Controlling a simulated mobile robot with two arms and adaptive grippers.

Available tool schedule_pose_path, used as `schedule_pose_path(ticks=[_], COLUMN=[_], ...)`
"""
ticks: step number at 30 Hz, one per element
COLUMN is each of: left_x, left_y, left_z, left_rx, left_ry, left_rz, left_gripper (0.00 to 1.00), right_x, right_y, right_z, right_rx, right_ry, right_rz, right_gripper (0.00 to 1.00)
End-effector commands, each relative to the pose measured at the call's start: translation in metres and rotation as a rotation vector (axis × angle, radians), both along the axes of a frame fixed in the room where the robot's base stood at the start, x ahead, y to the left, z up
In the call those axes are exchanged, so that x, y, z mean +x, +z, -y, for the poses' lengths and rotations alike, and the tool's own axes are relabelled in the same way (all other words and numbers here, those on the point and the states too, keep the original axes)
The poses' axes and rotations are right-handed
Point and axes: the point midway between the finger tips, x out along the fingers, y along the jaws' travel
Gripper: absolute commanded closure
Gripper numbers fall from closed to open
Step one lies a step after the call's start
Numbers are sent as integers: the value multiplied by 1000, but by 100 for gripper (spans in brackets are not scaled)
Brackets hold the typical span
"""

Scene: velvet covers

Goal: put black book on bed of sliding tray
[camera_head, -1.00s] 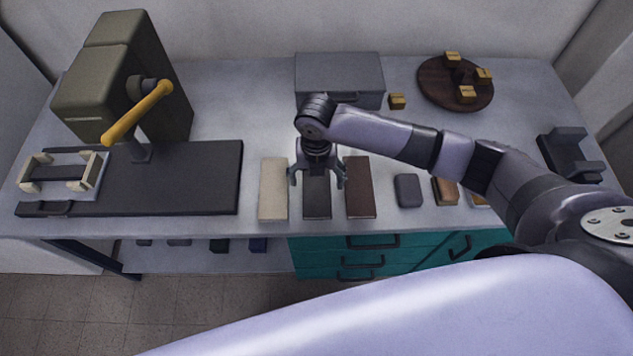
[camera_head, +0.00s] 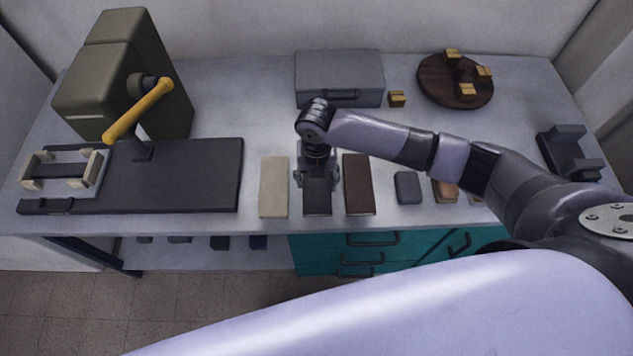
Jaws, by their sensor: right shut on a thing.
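The black book (camera_head: 317,200) lies on the table between a cream book and a brown book. My right gripper (camera_head: 317,178) is over it from above, with its fingers closed on the book's two sides. The gripper hides the book's far part. A light frame with cream corner blocks (camera_head: 95,165) sits at the board's left end. My left gripper does not show.
The cream book (camera_head: 273,187) and brown book (camera_head: 359,185) stand close on either side. A grey case (camera_head: 339,75) is behind. A round wooden stand (camera_head: 435,90) with blocks is at the back right. A small dark grey block (camera_head: 407,187) lies right of the brown book.

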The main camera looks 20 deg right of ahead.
Motion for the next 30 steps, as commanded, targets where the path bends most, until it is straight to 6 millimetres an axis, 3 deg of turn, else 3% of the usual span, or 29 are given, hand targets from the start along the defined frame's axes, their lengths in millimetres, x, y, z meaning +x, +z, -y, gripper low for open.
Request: schedule_pose_path(ticks=[10,20,26,30], left_x=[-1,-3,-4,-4], left_y=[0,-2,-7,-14], left_z=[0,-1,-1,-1], left_rx=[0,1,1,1], left_ry=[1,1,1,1], left_rz=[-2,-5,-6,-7], left_gripper=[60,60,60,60], right_x=[0,1,2,3], right_y=[1,10,42,80], right_z=[0,0,0,0], right_rx=[0,1,2,3], right_ry=[-1,-1,1,1], right_rz=[1,3,6,9], right_gripper=[79,80,80,80])
